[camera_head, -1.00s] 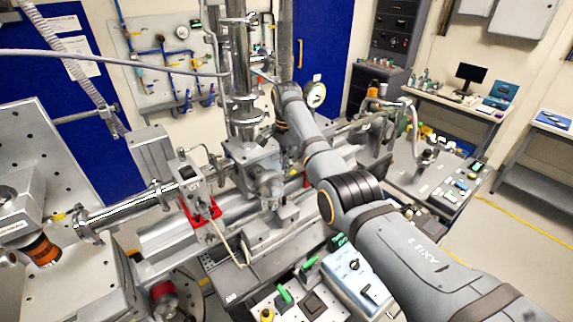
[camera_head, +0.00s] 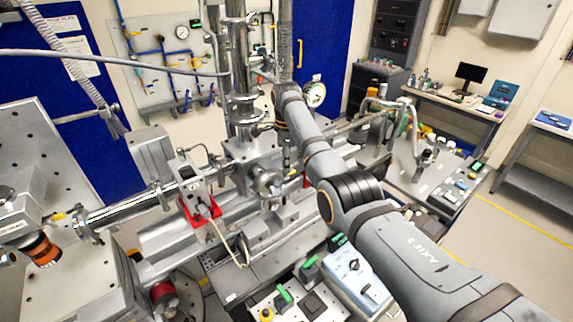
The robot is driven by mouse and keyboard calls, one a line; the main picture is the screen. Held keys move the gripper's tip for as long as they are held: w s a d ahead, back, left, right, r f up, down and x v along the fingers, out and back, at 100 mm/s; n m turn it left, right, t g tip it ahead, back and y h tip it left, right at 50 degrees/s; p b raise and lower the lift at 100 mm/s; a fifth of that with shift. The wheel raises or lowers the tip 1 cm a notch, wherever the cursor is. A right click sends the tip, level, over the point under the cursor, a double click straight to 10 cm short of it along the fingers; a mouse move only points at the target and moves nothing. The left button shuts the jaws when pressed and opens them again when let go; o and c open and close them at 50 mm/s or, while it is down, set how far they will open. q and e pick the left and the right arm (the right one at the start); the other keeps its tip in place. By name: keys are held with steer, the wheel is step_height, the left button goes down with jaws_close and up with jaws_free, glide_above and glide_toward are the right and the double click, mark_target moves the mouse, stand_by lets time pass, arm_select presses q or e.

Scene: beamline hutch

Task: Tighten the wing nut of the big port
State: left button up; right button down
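The vertical steel column of the beamline has stacked round flanges (camera_head: 243,105) in the upper middle of the head view. I cannot tell which of its ports is the big port, and the wing nut is too small to make out. My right arm reaches in from the lower right, and its wrist end is close beside the column on its right. My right gripper (camera_head: 263,77) is small and partly hidden at the column; its fingers are not clear, nor whether they touch anything. My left gripper is out of view.
A round gauge (camera_head: 315,94) stands just right of my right wrist. A horizontal beam pipe (camera_head: 125,212) with a red bracket (camera_head: 200,212) runs left of the column. A blue control box (camera_head: 355,275) lies below my forearm. The floor at far right is clear.

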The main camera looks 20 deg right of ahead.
steer(key=shift+w+r, duration=0.1)
steer(key=shift+r, duration=0.15)
steer(key=c, duration=1.8)
jaws_free()
steer(key=shift+c, duration=0.2)
step_height(320, 180, up, 12)
steer(key=shift+f, duration=0.1)
